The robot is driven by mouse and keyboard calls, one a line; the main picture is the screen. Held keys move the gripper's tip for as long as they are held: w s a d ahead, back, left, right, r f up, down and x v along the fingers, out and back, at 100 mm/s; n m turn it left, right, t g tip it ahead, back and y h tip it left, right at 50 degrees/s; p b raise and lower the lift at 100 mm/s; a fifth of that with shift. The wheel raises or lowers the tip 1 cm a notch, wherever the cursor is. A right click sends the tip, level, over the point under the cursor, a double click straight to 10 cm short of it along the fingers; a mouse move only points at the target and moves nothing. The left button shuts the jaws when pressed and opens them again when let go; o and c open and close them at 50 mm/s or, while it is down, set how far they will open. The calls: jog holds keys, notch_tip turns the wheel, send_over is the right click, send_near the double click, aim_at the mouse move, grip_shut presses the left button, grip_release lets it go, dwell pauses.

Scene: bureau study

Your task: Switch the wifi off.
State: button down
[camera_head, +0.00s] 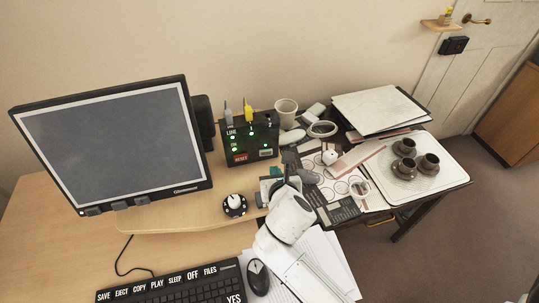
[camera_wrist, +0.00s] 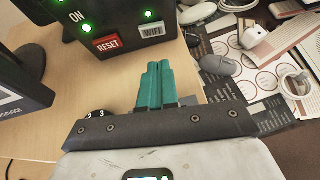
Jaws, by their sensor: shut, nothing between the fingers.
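The black router box (camera_head: 251,140) stands on the desk right of the monitor, with green lights lit on its front. In the wrist view its front shows a red RESET button (camera_wrist: 107,45) and, right of it, a grey WIFI button (camera_wrist: 153,30). Green lights (camera_wrist: 87,29) glow beside ON and above the WIFI button. My gripper (camera_wrist: 157,68) has teal fingers shut together and empty. They point up at the router, a little below the WIFI button in the picture. In the head view the gripper (camera_head: 275,172) is partly hidden by my wrist.
The monitor (camera_head: 120,140) stands left of the router. A dial (camera_head: 234,205) sits in front of it on the desk. A white cup (camera_head: 286,110) stands right of the router. The side table holds a phone, papers and a tray (camera_head: 440,184) with brown cups.

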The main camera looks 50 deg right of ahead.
aim_at(269, 153)
jog(key=x, duration=0.4)
jog(key=r+x, duration=0.1)
jog(key=x, duration=0.2)
jog(key=shift+w+d+r, duration=0.1)
jog(key=shift+w+d, duration=0.1)
jog(key=shift+w, duration=0.05)
jog(key=shift+w+d, duration=0.45)
jog(key=shift+w, duration=0.05)
jog(key=shift+p, duration=0.35)
